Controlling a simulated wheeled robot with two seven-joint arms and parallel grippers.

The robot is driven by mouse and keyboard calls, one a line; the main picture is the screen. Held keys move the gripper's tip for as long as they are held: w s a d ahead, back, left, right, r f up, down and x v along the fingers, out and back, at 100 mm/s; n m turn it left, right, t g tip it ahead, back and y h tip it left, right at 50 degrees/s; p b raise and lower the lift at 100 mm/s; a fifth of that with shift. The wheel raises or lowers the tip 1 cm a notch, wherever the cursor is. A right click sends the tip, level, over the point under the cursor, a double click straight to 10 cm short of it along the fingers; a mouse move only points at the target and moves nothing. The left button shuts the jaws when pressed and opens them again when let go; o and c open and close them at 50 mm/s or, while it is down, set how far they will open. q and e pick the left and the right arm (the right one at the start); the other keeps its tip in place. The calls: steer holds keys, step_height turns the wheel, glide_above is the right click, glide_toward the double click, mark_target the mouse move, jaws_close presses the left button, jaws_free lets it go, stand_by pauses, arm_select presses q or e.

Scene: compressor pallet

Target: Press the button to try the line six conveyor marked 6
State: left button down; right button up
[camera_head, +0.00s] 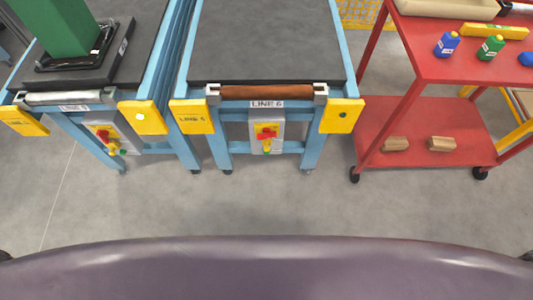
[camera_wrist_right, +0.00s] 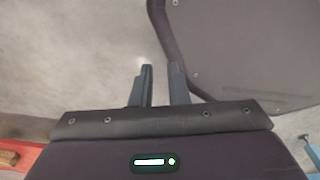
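The line 6 conveyor (camera_head: 268,45) stands upper centre in the head view, with a dark belt and light blue frame. Its label (camera_head: 267,104) reads "LINE 6". Below the label hangs a grey control box (camera_head: 267,117) with a yellow panel and a red control (camera_head: 266,132). Smaller yellow or orange parts sit just under the red one; their details are too small to tell. My right gripper (camera_wrist_right: 162,70) shows only in the right wrist view, above bare floor. Its fingers are a little apart with nothing between them. My left gripper is not in view.
A neighbouring conveyor (camera_head: 140,55) at left has a similar control box (camera_head: 104,128) and carries a green object (camera_head: 65,25). A red cart (camera_head: 420,60) at right holds bottles, a level and wooden blocks. Clear floor (camera_head: 270,205) lies before the conveyors.

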jaws_close()
steer(key=shift+d, duration=0.1)
stand_by(1.2)
